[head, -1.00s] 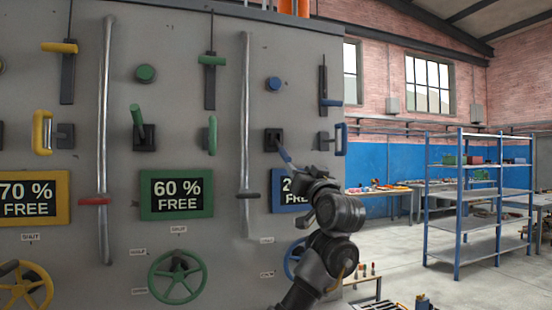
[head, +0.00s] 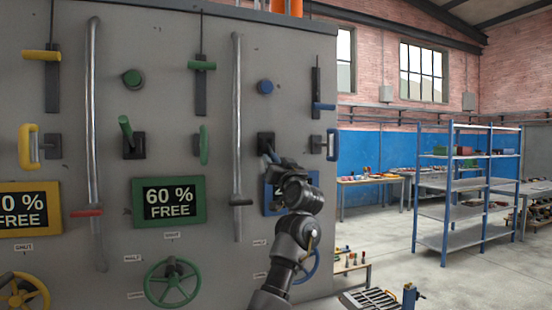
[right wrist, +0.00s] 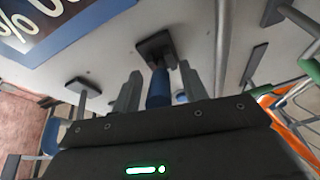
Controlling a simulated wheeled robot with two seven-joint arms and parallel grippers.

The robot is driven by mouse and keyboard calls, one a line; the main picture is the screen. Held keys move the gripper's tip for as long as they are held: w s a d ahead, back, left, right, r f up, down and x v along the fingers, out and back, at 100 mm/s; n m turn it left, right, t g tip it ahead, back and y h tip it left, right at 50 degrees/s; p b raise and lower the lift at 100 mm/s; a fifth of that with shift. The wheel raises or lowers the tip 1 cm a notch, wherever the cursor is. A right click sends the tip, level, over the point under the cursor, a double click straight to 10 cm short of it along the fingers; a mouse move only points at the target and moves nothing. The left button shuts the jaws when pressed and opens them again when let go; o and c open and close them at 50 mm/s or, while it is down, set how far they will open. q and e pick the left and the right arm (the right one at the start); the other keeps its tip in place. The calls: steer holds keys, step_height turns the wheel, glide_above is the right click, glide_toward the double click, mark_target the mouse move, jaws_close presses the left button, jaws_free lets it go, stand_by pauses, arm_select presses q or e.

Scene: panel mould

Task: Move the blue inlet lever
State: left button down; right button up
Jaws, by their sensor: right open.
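The blue inlet lever (head: 270,152) sticks out and down from a dark square mount (head: 265,139) on the grey panel, right of the centre of the head view. My right gripper (head: 276,167) is at its lower end, and the gripper body hides part of it. In the right wrist view, the blue lever grip (right wrist: 158,88) stands between the two open fingers (right wrist: 159,82), with a finger on each side. I cannot tell whether either finger touches it. My left gripper is not in view.
A blue pull handle (head: 332,145) and a blue slider (head: 323,106) sit to the right on the panel. A blue-framed display (head: 268,199) is partly behind my right arm. A vertical metal pipe (head: 237,120) is to the left. A blue handwheel (head: 312,266) is below.

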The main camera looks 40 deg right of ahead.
steer(key=shift+d, duration=0.1)
steer(key=shift+c, duration=0.2)
jaws_close()
